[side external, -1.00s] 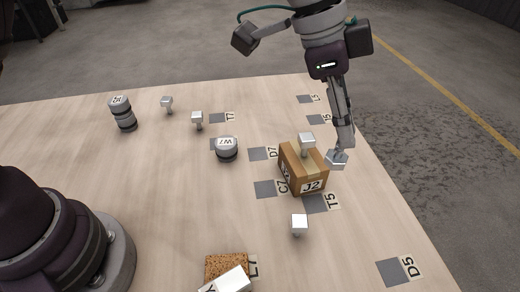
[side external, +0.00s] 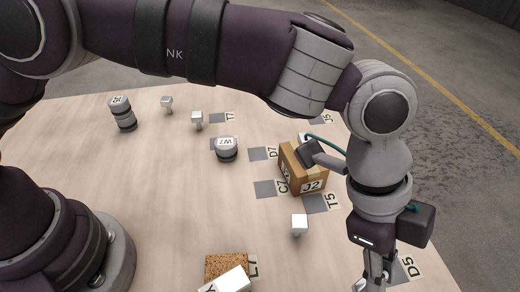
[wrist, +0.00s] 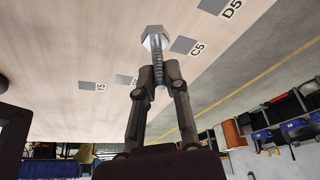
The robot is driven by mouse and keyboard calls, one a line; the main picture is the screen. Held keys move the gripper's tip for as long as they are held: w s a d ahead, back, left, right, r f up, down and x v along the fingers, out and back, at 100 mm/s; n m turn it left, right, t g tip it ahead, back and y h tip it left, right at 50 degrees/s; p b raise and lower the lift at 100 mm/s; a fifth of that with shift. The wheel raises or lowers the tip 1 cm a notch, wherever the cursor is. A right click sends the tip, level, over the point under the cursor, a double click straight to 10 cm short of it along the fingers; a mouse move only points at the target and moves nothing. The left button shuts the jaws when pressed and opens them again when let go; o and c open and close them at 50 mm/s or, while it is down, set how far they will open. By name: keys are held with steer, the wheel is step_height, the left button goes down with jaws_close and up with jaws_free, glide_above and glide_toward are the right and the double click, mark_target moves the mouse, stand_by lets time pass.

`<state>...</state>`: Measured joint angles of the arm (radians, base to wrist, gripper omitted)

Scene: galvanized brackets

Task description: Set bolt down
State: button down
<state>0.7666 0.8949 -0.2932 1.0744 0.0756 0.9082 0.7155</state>
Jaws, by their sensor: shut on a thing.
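In the wrist view, a silver bolt (wrist: 157,50) with a hexagonal head and threaded shank sits between the fingertips of my gripper (wrist: 159,82). The gripper is shut on the shank, and the head points away from the palm. In the side external view, my gripper (side external: 374,283) is at the lower right, beside the grey square and label D5 (side external: 408,267). The held bolt cannot be made out there; the fingertips are near the bottom edge. The wrist view shows grey squares labelled D5 (wrist: 213,5) and C5 (wrist: 184,45) beyond the bolt.
A cardboard box labelled J2 (side external: 311,178) stands behind my wrist. Small silver-headed pieces (side external: 299,222) stand on the wooden table, with a W7 canister (side external: 227,149) and a dark-banded canister (side external: 123,115). A cork block (side external: 225,264) lies at the front.

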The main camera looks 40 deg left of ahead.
mark_target(357, 282)
step_height(357, 282, down, 7)
steer(key=shift+f, duration=0.15)
steer(key=shift+f, duration=0.15)
steer(key=c, duration=1.1)
jaws_free()
steer(key=shift+c, duration=0.2)
